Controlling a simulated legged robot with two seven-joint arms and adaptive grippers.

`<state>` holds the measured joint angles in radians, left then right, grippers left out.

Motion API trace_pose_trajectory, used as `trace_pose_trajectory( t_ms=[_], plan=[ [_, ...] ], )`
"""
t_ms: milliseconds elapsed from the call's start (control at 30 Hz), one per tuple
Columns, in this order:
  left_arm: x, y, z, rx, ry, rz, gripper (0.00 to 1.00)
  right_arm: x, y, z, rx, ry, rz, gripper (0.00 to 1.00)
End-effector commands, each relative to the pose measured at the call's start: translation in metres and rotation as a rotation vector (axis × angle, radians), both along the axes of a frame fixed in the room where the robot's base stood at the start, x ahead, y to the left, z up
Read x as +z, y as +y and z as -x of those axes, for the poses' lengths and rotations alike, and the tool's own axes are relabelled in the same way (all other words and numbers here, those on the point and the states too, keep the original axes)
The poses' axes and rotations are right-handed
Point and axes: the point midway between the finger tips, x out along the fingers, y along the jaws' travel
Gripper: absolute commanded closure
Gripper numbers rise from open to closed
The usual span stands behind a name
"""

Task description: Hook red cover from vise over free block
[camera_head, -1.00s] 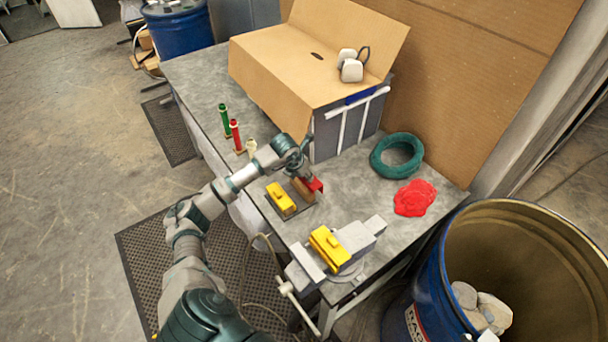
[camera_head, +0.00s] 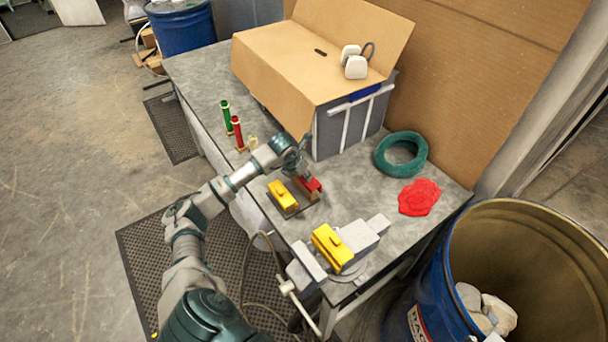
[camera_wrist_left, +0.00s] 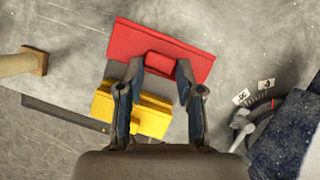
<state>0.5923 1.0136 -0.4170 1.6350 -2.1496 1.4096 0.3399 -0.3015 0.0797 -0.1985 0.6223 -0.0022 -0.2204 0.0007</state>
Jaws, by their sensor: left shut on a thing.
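The red cover (camera_head: 312,184) sits level over the free wooden block (camera_head: 312,196), whose wood shows just below it; whether it is fully seated I cannot tell. My left gripper (camera_head: 305,176) is above the red cover. In the left wrist view my left gripper (camera_wrist_left: 160,72) has its fingers on either side of the knob of the red cover (camera_wrist_left: 190,60), shut on it. A yellow cover (camera_head: 284,195) sits beside it on a dark plate. The vise (camera_head: 358,240) at the table's front holds another yellow cover (camera_head: 328,243). My right gripper is out of view.
A cardboard box (camera_head: 280,65) on a grey crate stands behind. A green ring (camera_head: 420,155) and red cloth (camera_head: 419,197) lie to the right. Green and red tubes (camera_head: 237,128) stand at the left. A blue barrel (camera_head: 430,290) stands at front right.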

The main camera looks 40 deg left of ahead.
Motion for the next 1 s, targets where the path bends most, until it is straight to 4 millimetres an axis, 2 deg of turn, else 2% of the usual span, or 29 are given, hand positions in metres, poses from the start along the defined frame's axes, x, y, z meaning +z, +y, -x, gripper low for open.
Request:
trace_pose_trajectory(
  t_ms=[1000],
  plan=[
    [-0.023, 0.013, 0.0, 0.002, 0.001, -0.001, 1.0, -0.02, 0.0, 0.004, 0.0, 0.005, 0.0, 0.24]
  ],
)
